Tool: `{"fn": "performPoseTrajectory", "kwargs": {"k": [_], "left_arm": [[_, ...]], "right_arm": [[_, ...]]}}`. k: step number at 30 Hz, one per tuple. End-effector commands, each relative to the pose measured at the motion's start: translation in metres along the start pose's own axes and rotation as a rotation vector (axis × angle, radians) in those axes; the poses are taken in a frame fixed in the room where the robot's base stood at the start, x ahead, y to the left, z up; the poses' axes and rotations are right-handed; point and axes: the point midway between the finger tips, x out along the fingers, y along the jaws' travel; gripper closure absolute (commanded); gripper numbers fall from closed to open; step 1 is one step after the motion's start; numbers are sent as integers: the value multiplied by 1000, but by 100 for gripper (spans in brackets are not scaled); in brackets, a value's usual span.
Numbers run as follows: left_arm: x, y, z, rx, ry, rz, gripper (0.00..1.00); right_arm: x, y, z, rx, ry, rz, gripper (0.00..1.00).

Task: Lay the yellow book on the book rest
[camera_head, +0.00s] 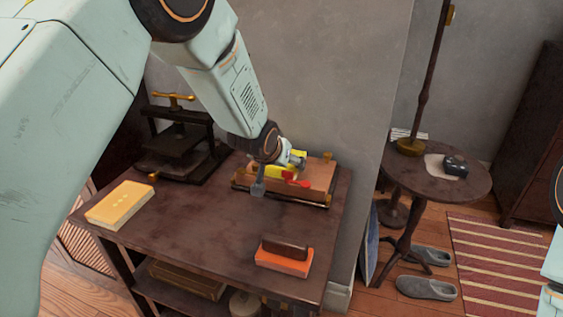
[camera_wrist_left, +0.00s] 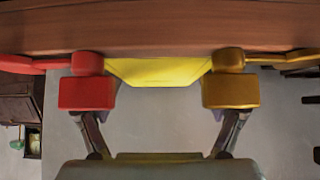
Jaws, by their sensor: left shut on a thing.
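My left gripper (camera_head: 279,176) reaches down over the book rest (camera_head: 318,172), a brown wooden slab with brass fittings at the back of the table. My right gripper is out of view.
A pale yellow, book-like block (camera_head: 120,205) lies at the table's left. A dark press (camera_head: 180,143) stands behind it. An orange block with a brown top (camera_head: 285,256) is at the front right. The table's middle (camera_head: 205,215) is clear. A round side table (camera_head: 437,182) stands right.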

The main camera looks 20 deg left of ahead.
Motion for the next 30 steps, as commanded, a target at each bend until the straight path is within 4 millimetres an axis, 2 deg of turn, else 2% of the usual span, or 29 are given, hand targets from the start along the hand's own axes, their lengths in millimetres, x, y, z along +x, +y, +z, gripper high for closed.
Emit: {"fn": "performPoseTrajectory", "kwargs": {"k": [1,2,7,20,23,30], "left_arm": [[2,0,1,0,1,0,59],[1,0,1,0,0,0,15],[1,0,1,0,0,0,1],[-3,0,-3,0,1,0,0],[-15,0,-4,1,0,0,0],[-65,0,-5,2,1,0,0]], "right_arm": [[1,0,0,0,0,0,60],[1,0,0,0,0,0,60],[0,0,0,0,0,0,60],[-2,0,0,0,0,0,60],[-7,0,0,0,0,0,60],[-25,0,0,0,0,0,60]]}}
